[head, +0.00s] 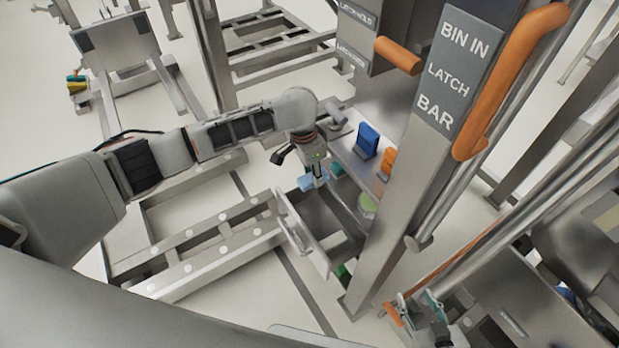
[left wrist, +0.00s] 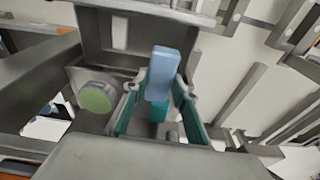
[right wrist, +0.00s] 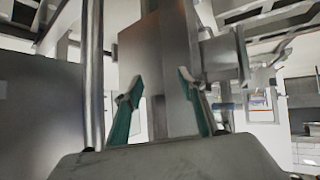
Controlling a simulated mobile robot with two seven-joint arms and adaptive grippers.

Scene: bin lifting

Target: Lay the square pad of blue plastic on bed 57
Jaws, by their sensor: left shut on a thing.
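A light blue pad (head: 307,183) is held at the tips of my left gripper (head: 316,178), above an open drawer-like tray. In the left wrist view the blue pad (left wrist: 162,72) stands between the teal fingers of the left gripper (left wrist: 160,92), which are shut on it. My right gripper (head: 420,305) is low at the right in the head view. In the right wrist view the right gripper (right wrist: 155,85) has its fingers apart with nothing between them. I cannot make out any bed marked 57.
A steel shelf (head: 345,150) beside the left gripper carries a dark blue block (head: 368,138) and an orange piece (head: 388,158). A pale green round (head: 367,204) is close by. The open tray (head: 298,232) and a post with an orange handle (head: 510,75) stand near.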

